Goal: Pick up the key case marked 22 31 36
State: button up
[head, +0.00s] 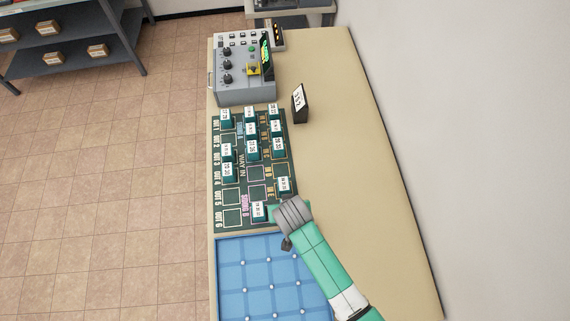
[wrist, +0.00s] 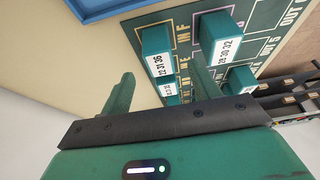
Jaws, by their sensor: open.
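The key case marked 22 31 36 (wrist: 156,52) is a teal block with a white label. It stands in a yellow-outlined slot of the dark green board (head: 232,217), at the edge near the blue tray. In the wrist view it appears between and beyond my fingertips. My gripper (wrist: 162,72) is open, with nothing between the fingers; the gap to the case is hard to judge. In the head view my gripper (head: 283,214) is over the board's near right corner and hides this case. A case seemingly marked 29 30 32 (wrist: 215,45) stands beside it, past one finger.
Another case (wrist: 168,90) stands behind the marked one. Several more cases (head: 228,172) fill the board. A blue tray (head: 232,262) is in front, a grey control box (head: 243,85) behind, and a black stand with a card (head: 300,104) at right. The tabletop (head: 345,150) is clear on the right.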

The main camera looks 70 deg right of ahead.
jog(key=x, duration=0.7)
jog(key=shift+d+b, duration=0.25)
jog(key=shift+b, duration=0.05)
jog(key=c, duration=1.1)
